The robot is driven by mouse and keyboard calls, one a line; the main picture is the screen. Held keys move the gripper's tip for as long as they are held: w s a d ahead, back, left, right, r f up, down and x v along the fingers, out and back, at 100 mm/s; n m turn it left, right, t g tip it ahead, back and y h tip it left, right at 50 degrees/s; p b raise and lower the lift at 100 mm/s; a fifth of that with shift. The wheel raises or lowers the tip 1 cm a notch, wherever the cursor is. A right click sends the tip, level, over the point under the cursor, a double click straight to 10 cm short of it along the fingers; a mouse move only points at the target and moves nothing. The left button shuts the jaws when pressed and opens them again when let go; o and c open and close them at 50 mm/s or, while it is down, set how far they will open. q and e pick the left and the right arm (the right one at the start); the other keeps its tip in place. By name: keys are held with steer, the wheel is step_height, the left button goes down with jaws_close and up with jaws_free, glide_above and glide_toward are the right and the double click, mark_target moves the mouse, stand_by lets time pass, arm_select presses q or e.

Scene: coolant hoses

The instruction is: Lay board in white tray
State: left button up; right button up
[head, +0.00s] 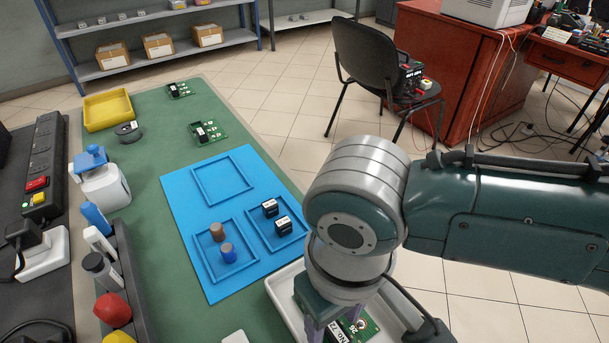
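A white tray (283,291) lies at the bottom middle, largely covered by my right arm. A green circuit board (366,330) with a white-labelled black part shows at the tray, cut off by the bottom edge. My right gripper (334,327) points down at this board, with its purplish fingers beside the labelled part. Whether the fingers grip the board, and whether the board rests on the tray floor, I cannot tell. Two more green boards, one nearer (208,133) and one farther (181,90), lie on the green mat. My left gripper is not in view.
A blue mat (187,190) has three square frames holding two black blocks (276,216) and two capped cylinders (222,242). A yellow tray (108,110), tape roll (129,132), white bottle (105,187) and tool rack (126,258) stand left. Clear green mat lies between.

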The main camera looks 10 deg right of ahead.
mark_target(333, 326)
step_height(333, 326, up, 10)
steer(key=p, duration=0.3)
steer(key=s+a+r+t+y, duration=0.1)
steer(key=s+a+r+y, duration=0.1)
steer(key=s+a+y, duration=0.15)
steer(key=s+d+m+t+h, duration=0.1)
steer(key=s+d, duration=0.2)
steer(key=d, duration=0.4)
steer(key=s+d+r+m+t+h, duration=0.1)
steer(key=s+d+h, duration=0.1)
steer(key=d, duration=0.5)
steer(key=shift+s+r+t, duration=0.15)
steer(key=shift+s+t, duration=0.15)
steer(key=shift+s, duration=0.4)
step_height(333, 326, up, 43)
steer(key=p, duration=4.3)
steer(key=shift+r, duration=0.2)
